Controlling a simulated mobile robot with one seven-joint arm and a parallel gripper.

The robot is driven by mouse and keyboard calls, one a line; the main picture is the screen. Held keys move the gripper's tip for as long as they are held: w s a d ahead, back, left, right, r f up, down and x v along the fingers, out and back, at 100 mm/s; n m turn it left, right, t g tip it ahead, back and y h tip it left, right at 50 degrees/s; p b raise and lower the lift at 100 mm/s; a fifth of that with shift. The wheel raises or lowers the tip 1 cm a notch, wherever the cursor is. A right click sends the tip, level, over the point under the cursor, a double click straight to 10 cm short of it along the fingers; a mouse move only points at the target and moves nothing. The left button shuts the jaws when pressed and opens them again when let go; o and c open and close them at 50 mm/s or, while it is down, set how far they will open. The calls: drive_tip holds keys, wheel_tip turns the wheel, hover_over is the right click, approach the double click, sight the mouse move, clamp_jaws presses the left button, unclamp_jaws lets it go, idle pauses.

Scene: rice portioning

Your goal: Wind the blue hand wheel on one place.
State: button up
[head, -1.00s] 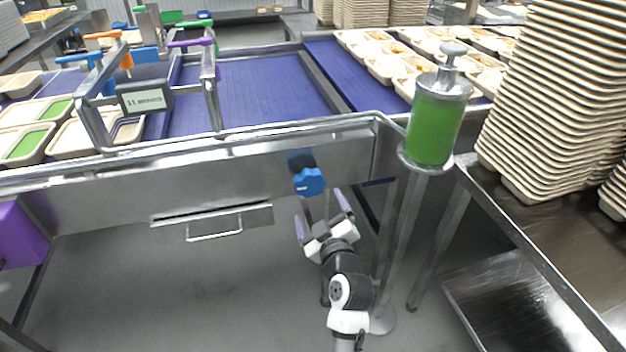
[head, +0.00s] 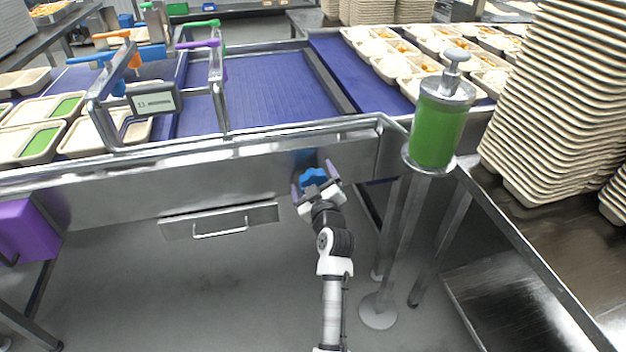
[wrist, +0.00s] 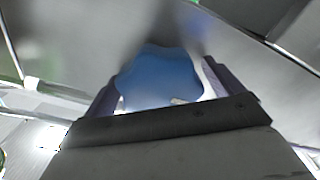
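The blue hand wheel (head: 313,177) sits on the front steel panel of the conveyor, below the rail. My gripper (head: 317,182) is at the wheel, with one purple finger on each side of it. In the wrist view the wheel (wrist: 160,78) shows lobed and fills the space between the fingers of my gripper (wrist: 162,90). A small gap seems to show beside the fingers, and I cannot tell whether they touch the wheel. The wheel's lower part is hidden behind the gripper's dark body.
A green dispenser (head: 438,130) on a steel post stands right of my arm. A drawer handle (head: 220,228) is on the panel to the left, with a purple box (head: 27,228) farther left. Tray stacks (head: 560,110) stand on the right table. The floor around my arm is open.

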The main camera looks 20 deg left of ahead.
drive_tip(key=c, duration=0.9)
